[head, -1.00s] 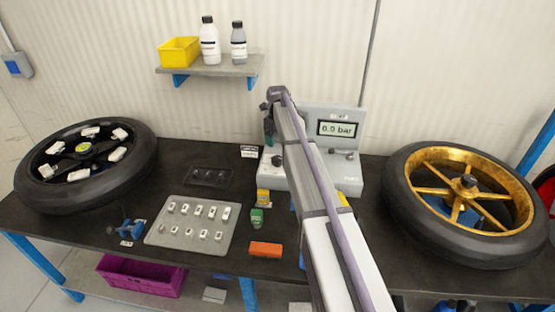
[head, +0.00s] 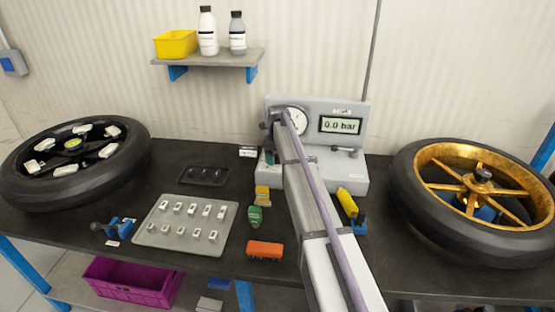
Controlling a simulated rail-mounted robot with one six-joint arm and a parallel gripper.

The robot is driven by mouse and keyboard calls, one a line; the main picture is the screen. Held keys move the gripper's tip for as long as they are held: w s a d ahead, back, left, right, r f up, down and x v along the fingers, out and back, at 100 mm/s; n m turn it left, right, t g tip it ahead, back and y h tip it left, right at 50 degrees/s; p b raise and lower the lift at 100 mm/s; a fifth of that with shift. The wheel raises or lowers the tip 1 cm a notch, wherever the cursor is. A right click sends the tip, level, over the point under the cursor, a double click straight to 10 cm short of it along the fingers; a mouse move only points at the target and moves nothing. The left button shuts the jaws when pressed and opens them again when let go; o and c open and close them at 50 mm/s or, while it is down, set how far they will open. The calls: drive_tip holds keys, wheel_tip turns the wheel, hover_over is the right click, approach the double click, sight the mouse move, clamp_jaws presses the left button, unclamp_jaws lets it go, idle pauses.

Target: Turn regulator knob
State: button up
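The grey test unit (head: 358,112) stands at the back of the bench. Its display (head: 340,125) reads 0.0 bar, and a round dial gauge (head: 296,118) shows partly behind my arm. A small dark lever or valve (head: 344,149) sits on the unit's right side. I cannot make out the regulator knob for sure; the unit's left front is largely covered by my arm. My gripper (head: 269,157) points down at that left front, small and partly hidden behind my wrist. I cannot tell whether its fingers are open or touch anything.
A black wheel (head: 20,190) lies left, a gold-rimmed wheel (head: 415,215) right. In front are a tray of small weights (head: 150,232), a green tool (head: 255,215), an orange block (head: 264,249) and a yellow-handled tool (head: 347,202). A shelf (head: 215,60) hangs behind.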

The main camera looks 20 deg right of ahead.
drive_tip(key=c, duration=0.9)
drive_tip(key=shift+o, duration=0.2)
drive_tip(key=shift+n, duration=0.3)
